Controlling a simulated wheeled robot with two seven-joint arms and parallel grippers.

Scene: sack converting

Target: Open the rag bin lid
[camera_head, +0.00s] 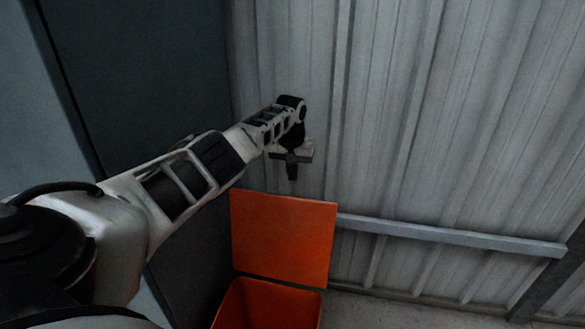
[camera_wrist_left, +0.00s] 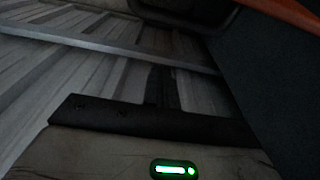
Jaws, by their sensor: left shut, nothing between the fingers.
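The orange rag bin (camera_head: 265,305) stands at the bottom of the head view, cut off by the frame edge. Its orange lid (camera_head: 283,238) is raised upright at the back of the bin, against the wall side, and the bin's mouth is uncovered. My left gripper (camera_head: 292,172) is shut and empty, pointing down just above the lid's top edge; I cannot tell whether it touches the lid. In the left wrist view, an orange edge (camera_wrist_left: 285,14) shows at the upper right. My right gripper is in neither view.
A corrugated metal wall (camera_head: 450,120) stands behind the bin, with a horizontal rail (camera_head: 450,236) to the right of the lid. A dark tall panel (camera_head: 150,80) stands to the left. Some bare floor (camera_head: 400,312) shows right of the bin.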

